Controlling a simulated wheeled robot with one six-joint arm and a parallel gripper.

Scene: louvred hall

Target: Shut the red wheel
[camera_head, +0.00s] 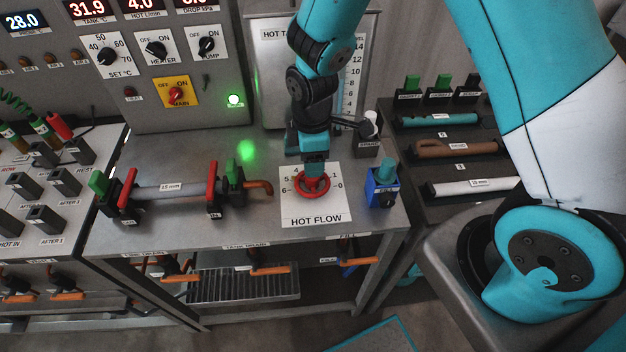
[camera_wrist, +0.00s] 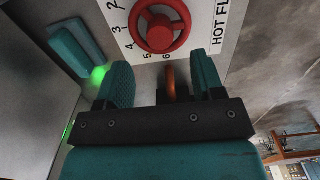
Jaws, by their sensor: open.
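The red wheel (camera_head: 313,190) lies on a white dial plate (camera_head: 316,215) marked HOT FLOW, on the grey bench top. My gripper (camera_head: 314,168) hangs pointing down over the wheel and hides part of it. In the wrist view the wheel (camera_wrist: 160,26) shows its round rim and hub, with dial numbers around it. My gripper (camera_wrist: 162,68) shows there as two teal fingers set apart, open and empty. The wheel appears beyond the fingertips, in line with the gap between them. I cannot tell whether the fingers touch it.
A pipe section marked 15 mm (camera_head: 170,188) with red and green clamps lies left on the bench. A blue block (camera_head: 381,188) with a teal peg stands just right of the dial plate. A copper elbow (camera_head: 258,188) lies close to its left. A control panel (camera_head: 150,100) stands behind.

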